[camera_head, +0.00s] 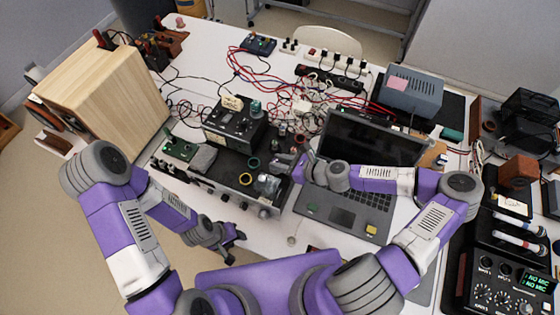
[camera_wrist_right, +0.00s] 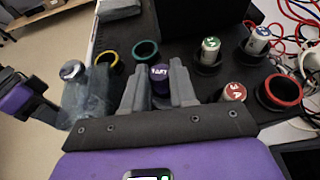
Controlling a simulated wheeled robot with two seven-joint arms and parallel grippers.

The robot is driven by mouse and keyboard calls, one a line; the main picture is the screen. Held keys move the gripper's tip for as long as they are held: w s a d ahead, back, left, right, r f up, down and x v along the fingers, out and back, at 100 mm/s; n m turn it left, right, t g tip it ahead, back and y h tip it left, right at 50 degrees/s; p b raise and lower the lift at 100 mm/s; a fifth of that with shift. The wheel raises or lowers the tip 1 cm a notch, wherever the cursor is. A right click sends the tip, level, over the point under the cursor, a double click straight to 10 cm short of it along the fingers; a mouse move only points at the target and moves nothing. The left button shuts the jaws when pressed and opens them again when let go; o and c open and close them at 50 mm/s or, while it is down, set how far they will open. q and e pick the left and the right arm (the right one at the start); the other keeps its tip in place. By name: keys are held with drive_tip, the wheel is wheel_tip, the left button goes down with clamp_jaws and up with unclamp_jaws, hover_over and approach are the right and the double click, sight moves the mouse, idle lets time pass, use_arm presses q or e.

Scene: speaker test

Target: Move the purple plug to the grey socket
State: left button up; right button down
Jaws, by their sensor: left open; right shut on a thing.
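The purple plug (camera_wrist_right: 160,86), with a lettered top, is between the fingers of my right gripper (camera_wrist_right: 160,74) in the right wrist view. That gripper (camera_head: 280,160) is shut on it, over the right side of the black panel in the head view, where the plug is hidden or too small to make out. I cannot tell whether the plug is lifted or still seated. I cannot pick out the grey socket for certain; the fingers hide part of the panel. My left gripper (camera_head: 236,240) is open and empty, low near the table's front edge.
A yellow ring (camera_wrist_right: 108,60), a green ring (camera_wrist_right: 145,52) and a red-ringed socket (camera_wrist_right: 280,92) surround the plug. A red-topped plug (camera_wrist_right: 234,93) and a clear jar-like thing (camera_wrist_right: 75,95) are near. An open laptop (camera_head: 350,205) stands right. Red cables tangle behind.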

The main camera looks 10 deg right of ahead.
drive_tip(key=c, duration=0.9)
unclamp_jaws()
use_arm(q)
drive_tip(key=shift+r, duration=0.1)
use_arm(e)
drive_tip(key=shift+r, duration=0.15)
use_arm(q)
drive_tip(key=shift+r+p, duration=0.1)
drive_tip(key=shift+p, duration=0.2)
use_arm(e)
drive_tip(key=shift+d+r, duration=0.15)
drive_tip(key=shift+r, duration=0.1)
use_arm(q)
drive_tip(key=shift+r+p, duration=0.6)
use_arm(e)
drive_tip(key=v, duration=1.1)
drive_tip(key=shift+s+d+r, duration=0.15)
drive_tip(key=shift+s+r, duration=0.05)
drive_tip(key=shift+s, duration=0.1)
